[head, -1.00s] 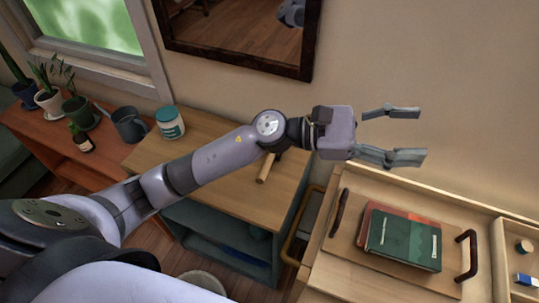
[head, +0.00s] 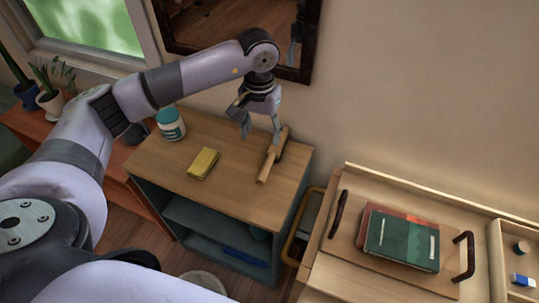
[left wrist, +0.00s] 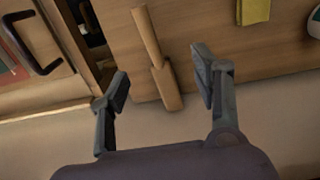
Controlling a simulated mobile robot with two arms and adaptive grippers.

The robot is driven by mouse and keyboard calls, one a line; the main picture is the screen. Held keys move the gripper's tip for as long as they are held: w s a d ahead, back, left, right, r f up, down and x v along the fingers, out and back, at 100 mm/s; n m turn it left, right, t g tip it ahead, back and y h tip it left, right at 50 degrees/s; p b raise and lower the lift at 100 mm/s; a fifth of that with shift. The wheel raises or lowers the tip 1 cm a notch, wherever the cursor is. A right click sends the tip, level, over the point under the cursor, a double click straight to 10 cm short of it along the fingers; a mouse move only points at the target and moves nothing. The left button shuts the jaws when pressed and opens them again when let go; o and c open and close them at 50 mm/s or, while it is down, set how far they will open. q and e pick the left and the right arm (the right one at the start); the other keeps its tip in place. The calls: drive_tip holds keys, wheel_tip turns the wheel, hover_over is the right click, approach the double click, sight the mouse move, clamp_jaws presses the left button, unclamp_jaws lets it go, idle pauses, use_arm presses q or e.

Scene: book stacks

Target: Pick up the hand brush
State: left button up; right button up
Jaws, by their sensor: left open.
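The hand brush (head: 268,165), with a light wooden handle and a wider head, lies on the wooden top of the low cabinet (head: 225,195), near its right back edge. My left gripper (head: 258,125) is open and empty, pointing down above the brush's head end. In the left wrist view, the brush (left wrist: 150,45) shows between the spread fingers of my left gripper (left wrist: 160,80), with its head end toward the gripper. Its bristles cannot be made out. My right gripper is not in view.
A yellow folded cloth (head: 204,163) and a white-and-teal jar (head: 171,124) stand left of the brush. The wall with a framed mirror (head: 305,55) is close behind. A tray with books (head: 402,240) is at the right.

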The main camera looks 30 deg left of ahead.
use_arm(q)
drive_tip(key=p, duration=0.2)
hover_over(273, 156)
drive_tip(key=s+a, duration=0.2)
drive_tip(key=s, duration=0.2)
wheel_tip(273, 156, down, 8)
drive_tip(key=f, duration=0.1)
drive_tip(key=shift+d+f+p, duration=0.3)
drive_tip(key=shift+f+p, duration=0.05)
drive_tip(key=shift+p, duration=0.3)
wheel_tip(273, 156, down, 4)
drive_tip(key=shift+d+r+p, duration=0.1)
drive_tip(key=shift+r+p, duration=0.1)
drive_tip(key=shift+p, duration=0.5)
drive_tip(key=shift+f, duration=0.3)
drive_tip(key=shift+c, duration=0.4)
clamp_jaws()
